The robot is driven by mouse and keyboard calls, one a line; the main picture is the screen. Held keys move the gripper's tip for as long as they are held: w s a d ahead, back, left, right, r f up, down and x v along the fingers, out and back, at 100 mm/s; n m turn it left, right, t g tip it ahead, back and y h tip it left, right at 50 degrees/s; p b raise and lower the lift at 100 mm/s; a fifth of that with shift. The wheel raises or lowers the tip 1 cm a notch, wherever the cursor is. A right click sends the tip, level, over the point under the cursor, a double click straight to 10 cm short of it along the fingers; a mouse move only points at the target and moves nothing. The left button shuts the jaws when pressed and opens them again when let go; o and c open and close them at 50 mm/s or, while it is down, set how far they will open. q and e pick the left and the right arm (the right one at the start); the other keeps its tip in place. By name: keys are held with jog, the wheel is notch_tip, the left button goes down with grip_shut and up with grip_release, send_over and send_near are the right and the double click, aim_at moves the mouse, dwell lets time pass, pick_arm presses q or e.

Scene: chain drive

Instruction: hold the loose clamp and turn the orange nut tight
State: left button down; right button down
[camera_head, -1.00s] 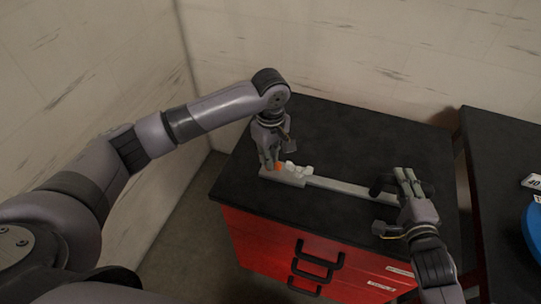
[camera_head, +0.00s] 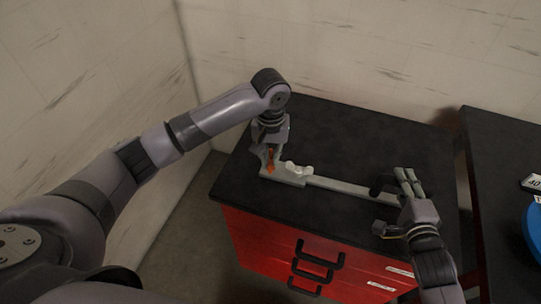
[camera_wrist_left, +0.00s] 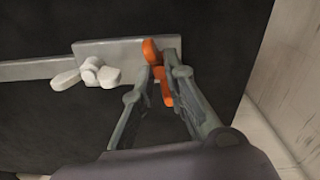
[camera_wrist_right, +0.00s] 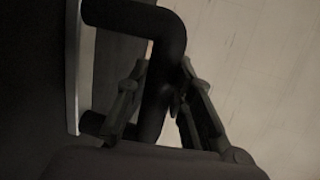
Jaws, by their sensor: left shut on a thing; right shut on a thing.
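The orange nut (camera_head: 271,160) is at the left end of a pale grey bar that looks like the clamp (camera_head: 340,186), on the black cabinet top. My left gripper (camera_head: 270,158) points down at this end. In the left wrist view the orange nut (camera_wrist_left: 151,50) has two lobes, partly hidden by the fingers of my left gripper (camera_wrist_left: 160,75), which is shut on it. My right gripper (camera_head: 402,176) is at the bar's right end, shut on a black handle (camera_head: 379,184). In the right wrist view the curved handle (camera_wrist_right: 168,50) passes between the fingers.
A white wing-shaped nut (camera_wrist_left: 95,74) sits on the end block beside the orange nut. The red cabinet (camera_head: 290,245) has a black top (camera_head: 345,135), bare behind the bar. A wall stands behind it. Another dark table (camera_head: 505,150) with a blue object (camera_head: 532,232) is at the right.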

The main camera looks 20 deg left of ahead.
pick_arm(q)
jog(key=m, duration=0.6)
pick_arm(e)
jog(key=shift+d+f, duration=0.1)
pick_arm(q)
jog(key=m, duration=0.6)
jog(key=shift+m, duration=0.4)
jog(key=m, duration=0.6)
jog(key=shift+r, duration=0.1)
jog(key=m, duration=0.6)
jog(key=shift+d, duration=0.15)
jog(key=shift+m, duration=0.4)
pick_arm(e)
jog(key=shift+f, duration=0.1)
pick_arm(q)
jog(key=c, duration=1.6)
grip_release()
